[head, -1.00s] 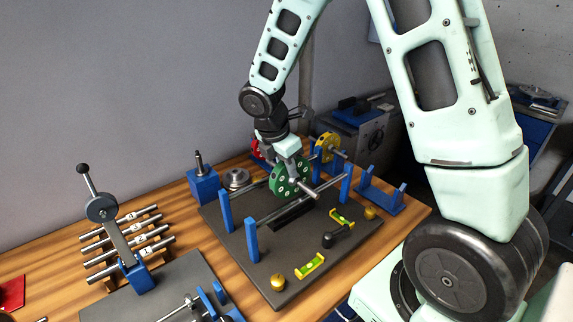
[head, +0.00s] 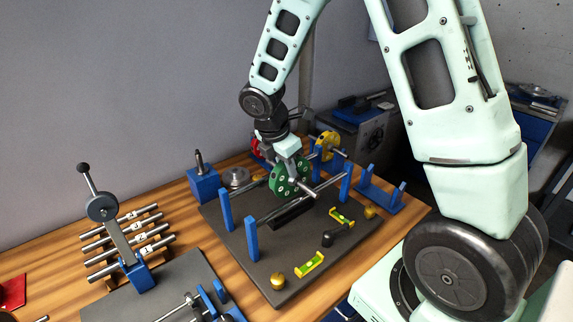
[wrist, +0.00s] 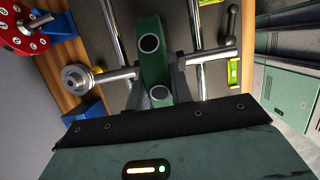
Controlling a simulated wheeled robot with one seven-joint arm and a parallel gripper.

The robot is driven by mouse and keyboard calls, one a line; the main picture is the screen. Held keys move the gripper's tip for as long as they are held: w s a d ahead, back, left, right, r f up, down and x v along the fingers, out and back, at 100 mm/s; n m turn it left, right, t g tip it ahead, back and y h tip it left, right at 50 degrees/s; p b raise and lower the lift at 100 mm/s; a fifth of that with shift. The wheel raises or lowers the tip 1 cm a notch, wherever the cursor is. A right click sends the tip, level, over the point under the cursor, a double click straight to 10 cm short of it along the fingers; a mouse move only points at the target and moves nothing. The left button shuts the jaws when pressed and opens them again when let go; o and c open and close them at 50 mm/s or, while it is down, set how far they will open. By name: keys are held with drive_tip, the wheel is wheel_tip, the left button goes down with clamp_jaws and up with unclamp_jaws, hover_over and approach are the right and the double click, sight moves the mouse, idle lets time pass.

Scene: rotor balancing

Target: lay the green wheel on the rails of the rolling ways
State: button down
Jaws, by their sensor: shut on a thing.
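The green wheel (head: 286,182) is upright at the rolling ways in the head view, its shaft lying across the rails. My gripper (head: 287,158) is above it, shut on the green wheel. In the wrist view the green wheel (wrist: 152,65) is between the jaws, and its shaft (wrist: 205,56) sticks out on both sides. The rails of the rolling ways (head: 313,190) run between blue posts (head: 251,238). I cannot tell whether the shaft touches the rails.
A yellow wheel (head: 328,144) and a red wheel (wrist: 20,30) stand behind on blue stands. Yellow levels (head: 310,265), brass knobs (head: 278,281) and a black handle (head: 328,239) are on the dark base plate (head: 330,258). A rack of shafts (head: 125,230) is at left.

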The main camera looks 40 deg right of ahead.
drive_tip(key=shift+f+b, duration=0.35)
drive_tip(key=shift+f, duration=0.2)
idle(0.4)
drive_tip(key=c, duration=1.2)
unclamp_jaws()
drive_tip(key=shift+s, duration=0.1)
drive_tip(key=shift+c, duration=0.3)
wheel_tip(320, 180, up, 9)
drive_tip(key=p, duration=0.9)
drive_tip(key=shift+r, duration=0.1)
